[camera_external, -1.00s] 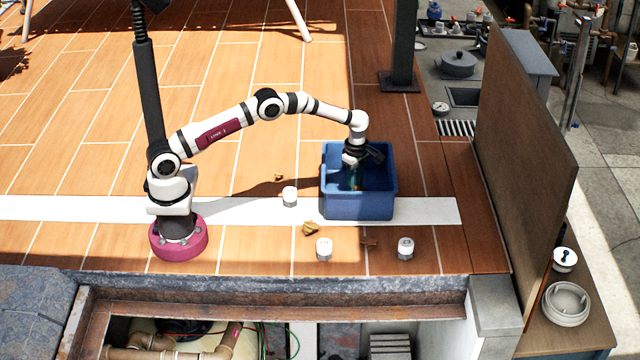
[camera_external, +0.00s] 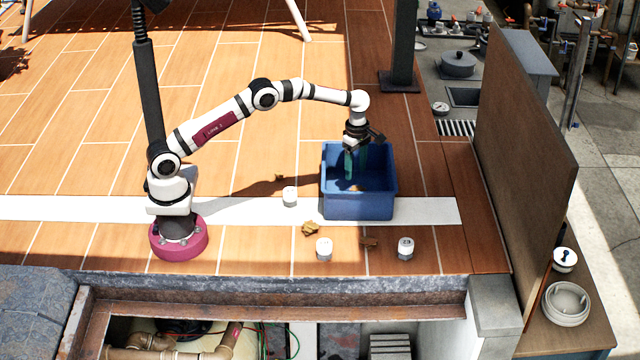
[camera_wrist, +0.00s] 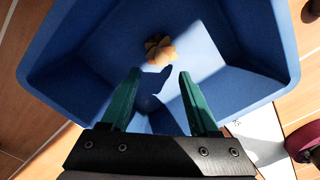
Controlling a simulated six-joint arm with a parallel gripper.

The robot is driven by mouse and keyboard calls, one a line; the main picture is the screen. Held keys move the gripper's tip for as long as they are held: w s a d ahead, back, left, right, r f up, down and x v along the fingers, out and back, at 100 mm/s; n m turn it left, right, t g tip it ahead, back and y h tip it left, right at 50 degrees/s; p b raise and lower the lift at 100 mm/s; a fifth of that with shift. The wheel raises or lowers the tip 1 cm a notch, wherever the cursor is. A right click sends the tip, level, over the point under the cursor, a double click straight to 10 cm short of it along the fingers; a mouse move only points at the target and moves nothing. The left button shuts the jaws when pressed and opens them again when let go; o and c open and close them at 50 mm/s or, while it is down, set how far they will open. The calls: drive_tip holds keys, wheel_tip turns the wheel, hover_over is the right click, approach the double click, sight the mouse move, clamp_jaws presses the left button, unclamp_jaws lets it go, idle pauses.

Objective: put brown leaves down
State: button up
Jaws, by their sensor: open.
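My gripper (camera_wrist: 155,85) is open and empty, with its green fingers apart above the inside of the blue bin (camera_external: 358,207). A brown leaf bunch (camera_wrist: 160,49) lies on the bin floor in the wrist view, beyond the fingertips and apart from them. In the external view, another brown leaf piece (camera_external: 310,228) lies on the deck left of the bin. A darker brown piece (camera_external: 369,242) lies in front of the bin, and a small one (camera_external: 279,178) lies farther back.
White canisters stand on the deck: one left of the bin (camera_external: 290,196), one in front (camera_external: 324,248) and one front right (camera_external: 405,248). An open pit edge (camera_external: 270,287) runs along the front. A tall brown panel (camera_external: 525,160) stands at the right.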

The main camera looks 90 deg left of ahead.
wheel_tip(320, 180, up, 6)
drive_tip(key=s+d+r+m, duration=1.2)
drive_tip(key=s+m, duration=0.2)
drive_tip(key=m, duration=0.1)
drive_tip(key=s+d+f+m+y, duration=0.1)
drive_tip(key=s+d+m, duration=0.2)
drive_tip(key=s+m, duration=0.5)
drive_tip(key=s+d+f+m, duration=0.2)
drive_tip(key=s+m, duration=0.7)
drive_tip(key=s, duration=0.6)
drive_tip(key=shift+s+d+f+m+y, duration=0.2)
drive_tip(key=shift+d+f+m+y, duration=0.1)
drive_tip(key=shift+d+y, duration=0.15)
drive_tip(key=shift+o, duration=0.7)
drive_tip(key=shift+n+h, duration=0.55)
drive_tip(key=shift+n, duration=0.35)
drive_tip(key=w, duration=1.4)
drive_tip(key=shift+f, duration=0.3)
drive_tip(key=n, duration=0.2)
hover_over(312, 226)
wheel_tip(312, 226, down, 5)
drive_tip(key=shift+h, duration=0.4)
wheel_tip(312, 226, down, 16)
drive_tip(key=shift+r, duration=0.1)
clamp_jaws()
